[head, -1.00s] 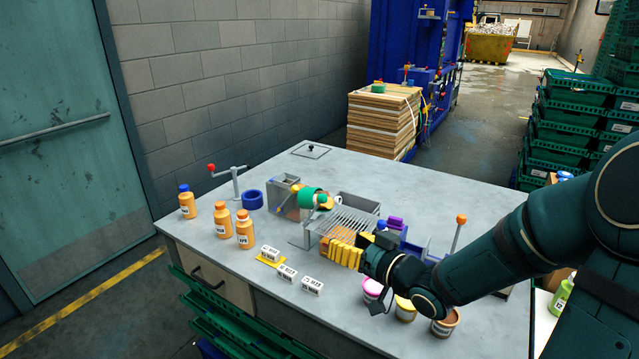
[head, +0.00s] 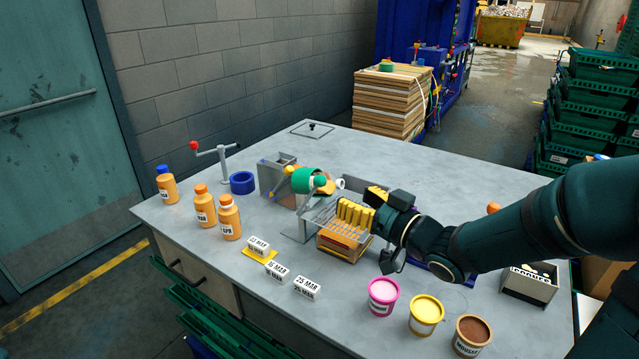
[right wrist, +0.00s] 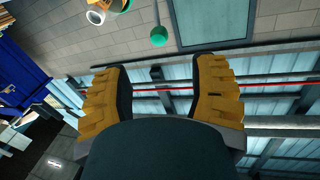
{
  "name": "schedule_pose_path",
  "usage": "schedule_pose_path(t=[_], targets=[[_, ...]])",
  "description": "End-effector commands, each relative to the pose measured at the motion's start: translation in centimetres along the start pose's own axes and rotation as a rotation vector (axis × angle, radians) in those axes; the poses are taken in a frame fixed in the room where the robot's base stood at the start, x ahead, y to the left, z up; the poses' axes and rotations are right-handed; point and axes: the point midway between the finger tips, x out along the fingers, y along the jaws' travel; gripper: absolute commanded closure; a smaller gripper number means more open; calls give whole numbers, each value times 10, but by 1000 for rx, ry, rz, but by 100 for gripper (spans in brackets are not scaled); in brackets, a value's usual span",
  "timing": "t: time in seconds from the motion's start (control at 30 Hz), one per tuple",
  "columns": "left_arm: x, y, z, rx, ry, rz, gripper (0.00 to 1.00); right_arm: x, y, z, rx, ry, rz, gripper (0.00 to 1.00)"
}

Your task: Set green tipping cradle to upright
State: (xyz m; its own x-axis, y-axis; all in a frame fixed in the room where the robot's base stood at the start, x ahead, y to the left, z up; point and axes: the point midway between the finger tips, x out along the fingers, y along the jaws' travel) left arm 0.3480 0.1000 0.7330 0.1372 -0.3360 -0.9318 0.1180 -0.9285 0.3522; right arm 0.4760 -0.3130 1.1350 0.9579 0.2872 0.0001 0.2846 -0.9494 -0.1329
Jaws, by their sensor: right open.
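The green tipping cradle (head: 305,181) stands on a grey bracket in the middle of the table. It looks tipped over, its axis closer to level than upright, with an orange piece showing at its right. My left gripper is out of view.
A wire rack (head: 318,212) and an orange-brown tray (head: 340,242) sit below my right gripper. A grey bin (head: 277,178) is left of the cradle. Orange bottles (head: 229,217) stand left, date blocks (head: 277,272) in front, and tubs (head: 383,296) at front right. The back of the table is mostly clear.

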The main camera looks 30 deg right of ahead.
Motion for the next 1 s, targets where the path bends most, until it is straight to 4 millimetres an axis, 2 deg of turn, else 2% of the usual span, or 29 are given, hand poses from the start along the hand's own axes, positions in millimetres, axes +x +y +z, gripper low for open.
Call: schedule_pose_path(t=[0.3, 0.5, 0.7, 1.0], targets=[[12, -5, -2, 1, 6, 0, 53, 64, 0, 2, 2, 1, -3, 42], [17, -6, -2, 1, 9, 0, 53, 94, 0, 1, 0, 1, -2, 42], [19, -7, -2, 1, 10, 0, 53, 107, 0, 1, 0, 0, -1, 42], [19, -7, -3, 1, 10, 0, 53, 109, 0, 0, 0, 0, 0, 42]])
